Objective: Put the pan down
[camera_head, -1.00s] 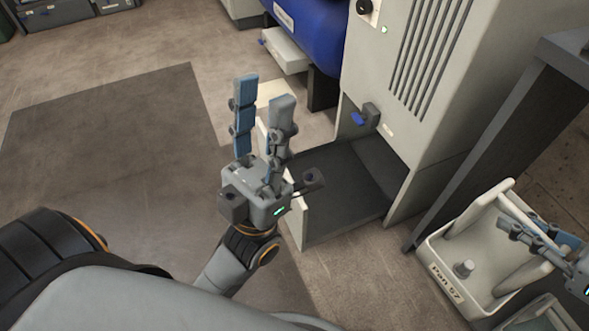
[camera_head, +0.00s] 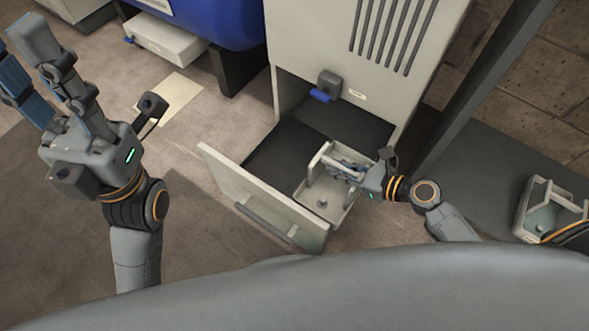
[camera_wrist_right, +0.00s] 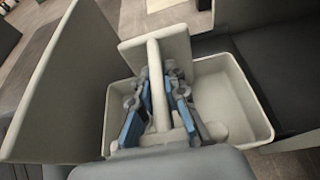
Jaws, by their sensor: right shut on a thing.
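My right gripper (camera_head: 352,172) is shut on the handle bar of a cream pan (camera_head: 337,207). The pan is at the front right of the open drawer bay, behind its front panel (camera_head: 240,190). I cannot tell whether it touches the dark bay floor (camera_head: 285,160). In the right wrist view the gripper (camera_wrist_right: 158,80) has blue-padded fingers on both sides of the bar, over the pan (camera_wrist_right: 240,105). My left gripper (camera_head: 22,62) is open and empty at the far left, away from the pan.
The pale cabinet (camera_head: 320,40) with vents rises behind the bay. A blue knob (camera_head: 321,95) sits on its lower front. A second pan (camera_head: 545,220) stands on a dark surface at the right. A blue tank (camera_head: 220,20) is at the back left.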

